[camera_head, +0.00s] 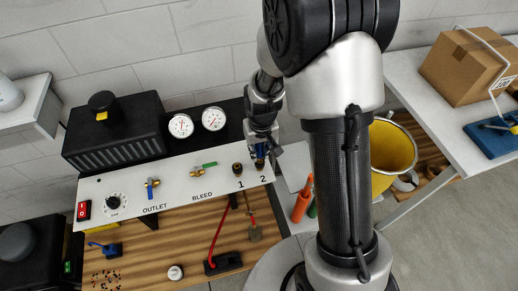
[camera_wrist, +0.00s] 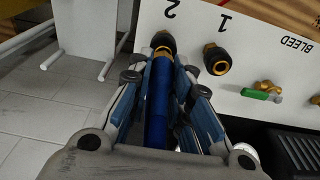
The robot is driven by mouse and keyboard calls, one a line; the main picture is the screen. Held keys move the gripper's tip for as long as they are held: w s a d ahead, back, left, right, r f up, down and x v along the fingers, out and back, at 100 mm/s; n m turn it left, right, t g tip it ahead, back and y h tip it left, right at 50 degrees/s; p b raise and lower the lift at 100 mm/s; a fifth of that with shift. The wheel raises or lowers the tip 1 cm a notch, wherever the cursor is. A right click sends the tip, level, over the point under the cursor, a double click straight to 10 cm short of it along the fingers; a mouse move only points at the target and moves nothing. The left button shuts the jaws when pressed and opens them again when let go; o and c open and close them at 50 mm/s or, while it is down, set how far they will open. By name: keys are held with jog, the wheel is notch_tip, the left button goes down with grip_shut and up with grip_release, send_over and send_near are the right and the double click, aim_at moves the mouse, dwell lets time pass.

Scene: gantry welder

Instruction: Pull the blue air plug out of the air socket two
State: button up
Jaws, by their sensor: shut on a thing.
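The blue air plug (camera_wrist: 157,105) is a long blue cylinder with a brass end, held between the fingers of my gripper (camera_wrist: 158,82). In the wrist view its brass end meets the black and brass air socket two (camera_wrist: 164,40), under the printed "2". I cannot tell how deep it sits in the socket. In the head view my gripper (camera_head: 261,147) is at the right end of the white panel, at the "2" mark. The blue plug shows there only as a small patch (camera_head: 260,151), and socket two is mostly hidden.
Air socket one (camera_head: 238,168) is empty, just left of socket two. A green bleed valve (camera_head: 204,166), a blue outlet valve (camera_head: 151,189) and two gauges (camera_head: 197,122) are further left. A yellow bucket (camera_head: 391,150) stands to the right behind my arm.

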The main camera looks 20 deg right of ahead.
jog(key=shift+r, duration=0.2)
grip_shut()
jog(key=shift+r+p, duration=2)
jog(key=shift+r, duration=0.55)
